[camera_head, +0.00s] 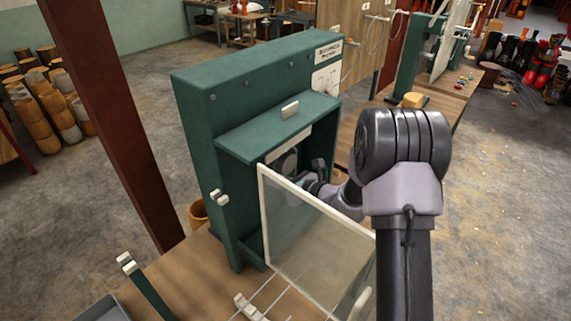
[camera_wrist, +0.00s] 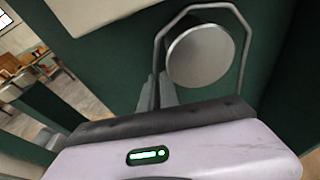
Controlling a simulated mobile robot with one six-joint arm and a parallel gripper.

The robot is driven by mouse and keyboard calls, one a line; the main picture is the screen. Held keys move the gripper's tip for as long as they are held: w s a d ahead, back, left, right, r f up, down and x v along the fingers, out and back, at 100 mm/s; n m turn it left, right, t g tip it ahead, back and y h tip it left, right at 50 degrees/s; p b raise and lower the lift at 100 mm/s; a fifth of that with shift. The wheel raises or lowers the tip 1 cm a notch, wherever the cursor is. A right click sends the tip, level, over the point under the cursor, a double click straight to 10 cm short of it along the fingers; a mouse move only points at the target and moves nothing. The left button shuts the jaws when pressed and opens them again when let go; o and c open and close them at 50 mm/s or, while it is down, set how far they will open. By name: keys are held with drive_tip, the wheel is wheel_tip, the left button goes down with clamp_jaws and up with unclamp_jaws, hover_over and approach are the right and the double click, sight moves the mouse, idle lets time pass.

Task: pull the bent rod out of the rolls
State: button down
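The bent rod (camera_wrist: 244,30) is a thin grey metal bar, seen in the wrist view angled around a round pale metal roll (camera_wrist: 201,56). Its left leg runs down between my two fingers. My gripper (camera_wrist: 160,92) has its fingers close together on that leg, with the roll just to their right. The far end of the rod passes down behind my gripper body and is hidden. In the head view my gripper (camera_head: 312,180) reaches into the green machine housing (camera_head: 215,125), in front of a round grey roll (camera_head: 287,165). The rod cannot be made out there.
A clear framed guard panel (camera_head: 315,235) stands open beside my arm, close below it. A green ledge (camera_head: 280,125) overhangs the opening. The wooden bench (camera_head: 190,280) carries pale-handled parts at front. A dark red post (camera_head: 115,120) rises at left.

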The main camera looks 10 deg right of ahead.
drive_tip(key=shift+r+p, duration=0.4)
drive_tip(key=shift+r, duration=0.4)
drive_tip(key=s+f+b+v, duration=0.1)
drive_tip(key=f+b+v, duration=0.15)
drive_tip(key=v, duration=1.05)
drive_tip(key=s+d+r+p, duration=0.3)
drive_tip(key=r+p, duration=0.2)
drive_tip(key=shift+s, duration=0.25)
drive_tip(key=shift+r, duration=0.1)
